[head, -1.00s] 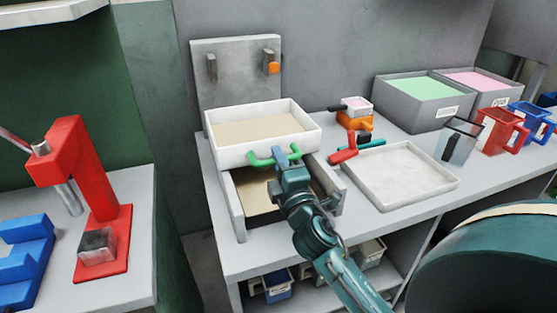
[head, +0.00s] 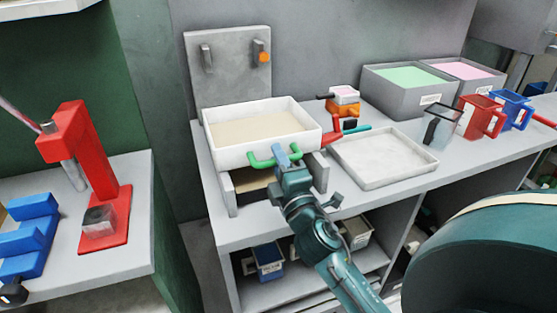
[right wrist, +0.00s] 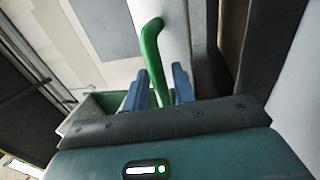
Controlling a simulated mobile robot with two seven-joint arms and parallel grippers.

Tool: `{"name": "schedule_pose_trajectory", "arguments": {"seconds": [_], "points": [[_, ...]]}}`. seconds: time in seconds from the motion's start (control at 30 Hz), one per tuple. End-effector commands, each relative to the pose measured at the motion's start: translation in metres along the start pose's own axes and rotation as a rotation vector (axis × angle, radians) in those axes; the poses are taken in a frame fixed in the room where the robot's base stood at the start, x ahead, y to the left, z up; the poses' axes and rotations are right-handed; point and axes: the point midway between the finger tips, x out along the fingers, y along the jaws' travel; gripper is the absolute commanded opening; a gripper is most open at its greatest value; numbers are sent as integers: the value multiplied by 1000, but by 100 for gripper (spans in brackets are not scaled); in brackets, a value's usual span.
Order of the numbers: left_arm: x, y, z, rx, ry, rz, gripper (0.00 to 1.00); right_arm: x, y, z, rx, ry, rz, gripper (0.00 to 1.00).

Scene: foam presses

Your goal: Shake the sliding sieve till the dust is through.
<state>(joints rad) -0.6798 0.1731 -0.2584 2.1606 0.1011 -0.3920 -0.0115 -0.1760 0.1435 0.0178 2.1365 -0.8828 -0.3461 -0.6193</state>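The sliding sieve (head: 225,157) is a white open box on grey side rails (head: 229,195) on the bench. A flat layer of beige dust (head: 258,128) covers its floor. A green handle (head: 262,161) sticks out of its front. My right gripper (head: 288,156) is at this handle, and in the right wrist view its blue fingers (right wrist: 156,88) close on both sides of the green bar (right wrist: 152,45). A strip of brown surface (head: 255,182) shows below the sieve, between the rails; the rest there is hidden. My left gripper is out of view.
An upright grey panel (head: 228,85) with two pegs stands behind the sieve. A shallow white tray (head: 385,160) lies to its right, near an orange-based device (head: 343,100). Grey bins (head: 405,97) and several mugs stand farther right. A red press (head: 88,170) stands on the left bench.

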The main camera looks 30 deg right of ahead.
Motion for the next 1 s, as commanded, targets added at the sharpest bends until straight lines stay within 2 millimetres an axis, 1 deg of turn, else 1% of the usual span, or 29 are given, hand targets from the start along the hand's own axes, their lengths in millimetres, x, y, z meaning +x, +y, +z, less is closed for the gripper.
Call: {"name": "schedule_pose_trajectory", "arguments": {"seconds": [0.1,0.3,0.37,0.43,0.57,0.8,0.9,1.0], "points": [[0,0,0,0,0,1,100,0,0,0,-1,0,0,33],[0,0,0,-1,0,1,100,0,0,0,-1,0,0,33],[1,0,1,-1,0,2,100,-3,-1,0,0,0,-1,33],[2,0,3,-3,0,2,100,-9,-2,0,1,1,-1,33],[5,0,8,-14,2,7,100,-32,-4,0,1,0,-3,33],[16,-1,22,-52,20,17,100,-88,-6,0,0,-1,-3,33],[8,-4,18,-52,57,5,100,-107,-6,0,1,-1,-3,33],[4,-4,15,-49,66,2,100,-119,-2,0,3,-3,-4,33]]}}
